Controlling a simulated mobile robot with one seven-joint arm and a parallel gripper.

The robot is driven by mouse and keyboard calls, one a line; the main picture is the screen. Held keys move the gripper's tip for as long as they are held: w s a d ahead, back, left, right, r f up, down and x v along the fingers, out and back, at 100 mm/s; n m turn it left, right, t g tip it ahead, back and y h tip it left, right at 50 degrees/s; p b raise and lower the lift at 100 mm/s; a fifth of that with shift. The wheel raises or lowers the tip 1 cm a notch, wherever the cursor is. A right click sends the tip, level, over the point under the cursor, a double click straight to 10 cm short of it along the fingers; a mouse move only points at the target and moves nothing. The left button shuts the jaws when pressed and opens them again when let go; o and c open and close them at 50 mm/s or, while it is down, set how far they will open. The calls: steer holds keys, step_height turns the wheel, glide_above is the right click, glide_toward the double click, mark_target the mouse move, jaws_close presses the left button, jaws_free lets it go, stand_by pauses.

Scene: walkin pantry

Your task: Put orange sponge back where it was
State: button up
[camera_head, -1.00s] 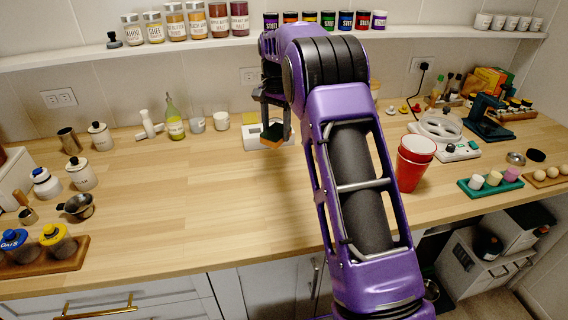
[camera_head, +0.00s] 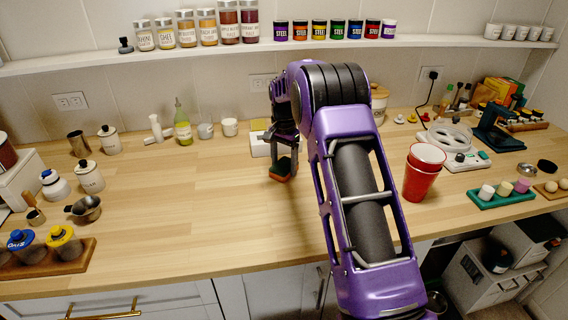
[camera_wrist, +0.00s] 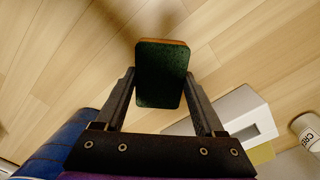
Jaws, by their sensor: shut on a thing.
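The sponge (camera_head: 281,178), orange with a dark green scouring face, is held between the fingers of my gripper (camera_head: 283,163). In the wrist view the sponge (camera_wrist: 161,75) shows its green face, with a strip of orange along the far edge. My gripper (camera_wrist: 160,92) is shut on its sides. The sponge is just in front of the white holder (camera_head: 259,148), low over the wooden counter. I cannot tell whether it touches the wood. A yellow piece (camera_wrist: 262,153) shows at the white holder (camera_wrist: 238,110) in the wrist view.
Red cups (camera_head: 421,175) stand to the right of my arm. A white cup (camera_head: 229,127) and a green-yellow bottle (camera_head: 182,125) stand left of the holder. A shelf (camera_head: 220,50) with jars runs above. The counter's left middle (camera_head: 190,195) is clear.

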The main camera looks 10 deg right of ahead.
mark_target(284, 165)
steer(key=shift+f, duration=0.15)
steer(key=o, duration=1.2)
step_height(284, 165, up, 12)
steer(key=shift+r+p, duration=0.2)
steer(key=shift+p, duration=0.25)
